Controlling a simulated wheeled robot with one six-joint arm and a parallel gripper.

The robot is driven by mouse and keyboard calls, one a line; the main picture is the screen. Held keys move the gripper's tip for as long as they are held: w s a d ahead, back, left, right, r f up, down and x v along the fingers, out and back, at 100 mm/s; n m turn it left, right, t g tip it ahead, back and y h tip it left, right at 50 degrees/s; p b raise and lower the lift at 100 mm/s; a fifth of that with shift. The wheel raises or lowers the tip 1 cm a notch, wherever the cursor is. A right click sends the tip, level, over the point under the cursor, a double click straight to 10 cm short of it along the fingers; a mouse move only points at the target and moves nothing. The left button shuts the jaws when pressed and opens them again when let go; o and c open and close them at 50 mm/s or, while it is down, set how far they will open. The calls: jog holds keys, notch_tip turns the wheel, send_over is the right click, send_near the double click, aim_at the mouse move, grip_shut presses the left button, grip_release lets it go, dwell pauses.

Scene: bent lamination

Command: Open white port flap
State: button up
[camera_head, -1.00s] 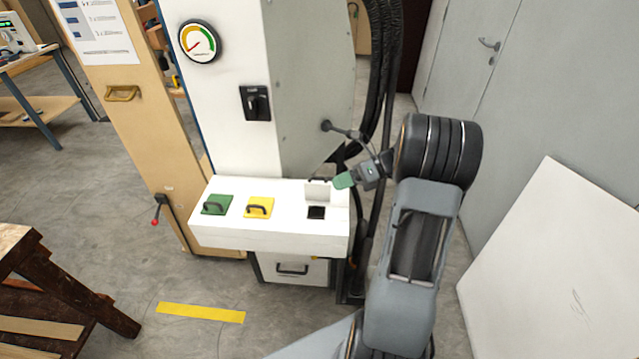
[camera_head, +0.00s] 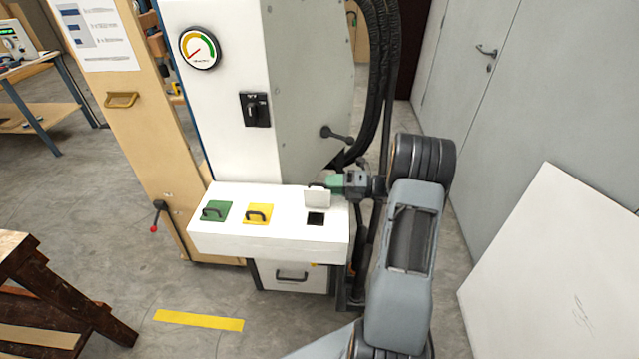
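The white port flap (camera_head: 317,199) stands raised at the right end of the white ledge. A dark handle shows at the flap's top edge. My gripper (camera_head: 335,182) is at the flap's upper right, with its green tip just behind or beside the flap's top edge. I cannot tell whether it touches the flap or handle, or whether the fingers are open. A green flap (camera_head: 215,211) and a yellow flap (camera_head: 258,214), each with a dark handle, lie flat to the left.
The white machine cabinet (camera_head: 225,150) rises behind the ledge, with a gauge (camera_head: 199,47) and a black switch (camera_head: 255,109). A dark lever (camera_head: 337,135) and black hoses (camera_head: 378,90) are close to my gripper. A white panel (camera_head: 560,270) leans at the right.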

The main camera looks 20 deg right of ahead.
aim_at(319, 185)
jog(key=shift+x, duration=1.95)
jog(key=shift+c, duration=0.3)
grip_shut()
